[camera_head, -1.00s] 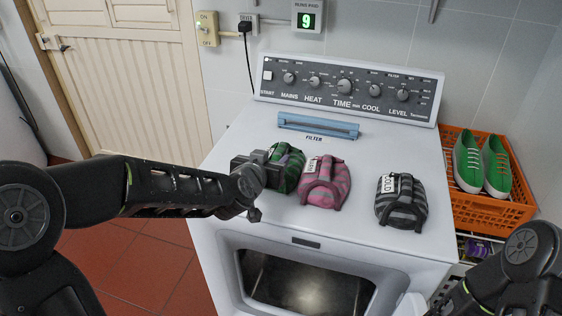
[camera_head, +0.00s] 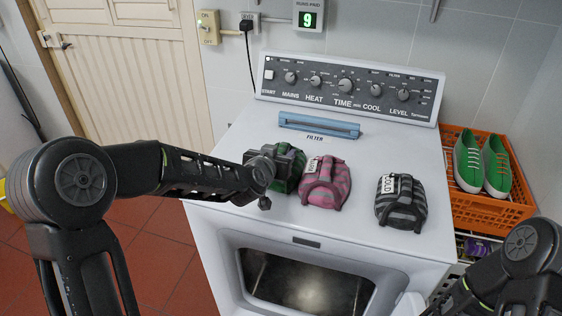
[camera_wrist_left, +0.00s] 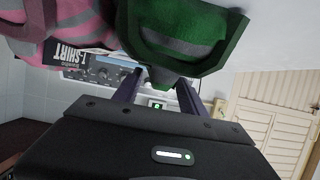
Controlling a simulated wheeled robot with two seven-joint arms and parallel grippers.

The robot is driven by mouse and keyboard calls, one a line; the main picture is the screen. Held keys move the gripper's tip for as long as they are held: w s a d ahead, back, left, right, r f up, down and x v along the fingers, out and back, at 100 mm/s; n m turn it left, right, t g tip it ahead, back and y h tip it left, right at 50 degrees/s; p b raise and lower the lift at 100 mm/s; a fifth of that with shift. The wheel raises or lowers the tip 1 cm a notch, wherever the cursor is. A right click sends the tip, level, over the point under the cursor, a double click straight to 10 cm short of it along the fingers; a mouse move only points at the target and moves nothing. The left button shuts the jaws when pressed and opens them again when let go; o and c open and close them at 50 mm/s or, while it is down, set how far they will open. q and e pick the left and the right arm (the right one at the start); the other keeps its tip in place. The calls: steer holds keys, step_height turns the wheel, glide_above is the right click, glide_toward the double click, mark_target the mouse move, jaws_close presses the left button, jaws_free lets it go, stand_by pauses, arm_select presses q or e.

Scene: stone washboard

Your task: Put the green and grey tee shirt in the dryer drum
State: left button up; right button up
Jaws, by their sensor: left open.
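The folded green and grey tee shirt (camera_head: 290,172) lies on the left of the white dryer top (camera_head: 375,150), partly hidden by my gripper. My left gripper (camera_head: 270,160) is open at the shirt. In the left wrist view, the green shirt (camera_wrist_left: 185,40) reaches between the two fingers of my left gripper (camera_wrist_left: 160,88); I cannot tell whether they touch it. The dryer drum (camera_head: 305,285) shows as a dark space in the dryer's front, partly lit inside. My right arm shows at the lower right; its gripper is out of view.
A pink and grey folded shirt (camera_head: 324,184) lies close to the right of the green one. A black and grey one (camera_head: 401,204) lies farther right. A blue filter handle (camera_head: 318,126) is behind them. An orange crate (camera_head: 490,212) with green shoes (camera_head: 468,162) stands right.

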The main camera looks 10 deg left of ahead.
arm_select(q)
steer(key=shift+x, duration=0.8)
jaws_close()
steer(key=shift+r, duration=0.1)
stand_by(0.5)
